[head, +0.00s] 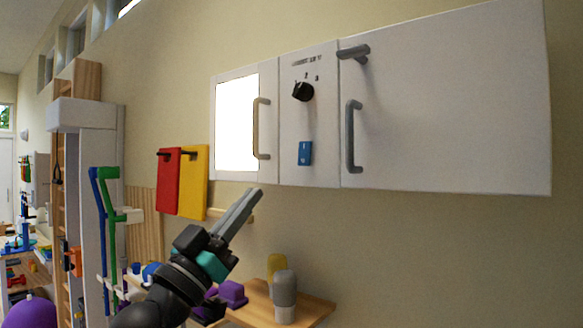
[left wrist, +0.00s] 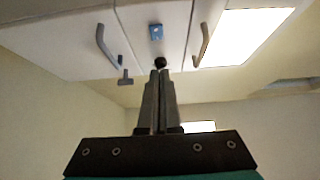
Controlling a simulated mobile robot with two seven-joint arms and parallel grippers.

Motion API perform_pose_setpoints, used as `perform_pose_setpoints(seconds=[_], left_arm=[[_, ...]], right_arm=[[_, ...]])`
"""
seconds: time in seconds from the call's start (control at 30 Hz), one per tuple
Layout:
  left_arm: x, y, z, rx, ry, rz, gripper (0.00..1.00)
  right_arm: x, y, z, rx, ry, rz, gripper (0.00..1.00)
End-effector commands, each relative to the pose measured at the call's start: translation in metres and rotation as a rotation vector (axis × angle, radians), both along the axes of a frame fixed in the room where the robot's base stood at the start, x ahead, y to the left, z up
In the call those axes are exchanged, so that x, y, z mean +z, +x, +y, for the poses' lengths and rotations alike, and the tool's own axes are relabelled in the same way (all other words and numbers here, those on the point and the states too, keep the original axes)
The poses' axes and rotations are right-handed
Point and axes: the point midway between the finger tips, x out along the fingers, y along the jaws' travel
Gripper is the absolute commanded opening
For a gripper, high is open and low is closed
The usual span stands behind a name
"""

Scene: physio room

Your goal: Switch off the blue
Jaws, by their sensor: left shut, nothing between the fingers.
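The blue switch (head: 305,153) is a small blue rectangle on the narrow middle panel (head: 291,120) of a white wall cabinet. It also shows near the top of the left wrist view (left wrist: 156,32). A black knob (head: 303,91) with small marks around it sits above the switch; in the left wrist view the knob (left wrist: 160,61) appears just beyond my fingertips. My left gripper (head: 253,193) is shut and empty, its fingers pointing up and right. In the head view its tips appear below and left of the switch, apart from it. My right gripper is out of view.
A bright lit door panel with a handle (head: 259,128) is left of the switch; a grey handle (head: 352,136) and a grey T-shaped handle (head: 354,52) are right of it. Below, a wooden shelf (head: 310,309) holds bottles.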

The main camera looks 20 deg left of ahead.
Motion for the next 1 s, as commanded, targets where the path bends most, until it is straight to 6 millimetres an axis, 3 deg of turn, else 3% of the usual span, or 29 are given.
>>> perform_pose_setpoints(seconds=[0.53,0.73,1.0], left_arm=[[0.066,0.074,-0.027,-0.001,-0.002,0.000,0.00],[0.056,0.096,-0.035,-0.001,0.002,0.003,0.00],[0.054,0.108,-0.039,0.000,0.001,0.002,0.00]], right_arm=[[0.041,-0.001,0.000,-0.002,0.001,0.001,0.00],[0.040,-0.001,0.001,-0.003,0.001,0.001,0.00],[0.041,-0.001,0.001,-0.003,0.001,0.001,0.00]])
